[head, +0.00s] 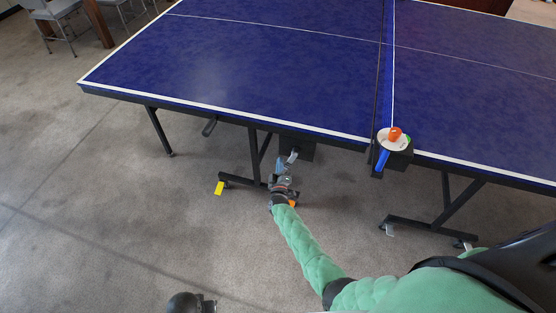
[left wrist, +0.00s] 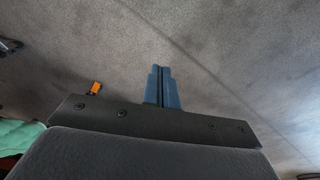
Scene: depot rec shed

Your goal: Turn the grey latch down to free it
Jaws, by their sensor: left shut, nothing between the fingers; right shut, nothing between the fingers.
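A small light grey piece, which looks like the latch (head: 292,156), shows beside a dark box under the near edge of the blue table tennis table. My right gripper (head: 280,166) is shut and empty, its bluish fingertips just below and left of that piece. I cannot tell whether they touch it. The gripper and wrist hide part of the area around the table leg. My left gripper (left wrist: 163,87) is shut and empty, with blue fingers over bare floor in the left wrist view.
The table (head: 250,60) overhangs the work area. A dark handle (head: 210,127) hangs under its edge. A holder with paddle and orange ball (head: 395,134) sits right. The left floor is clear.

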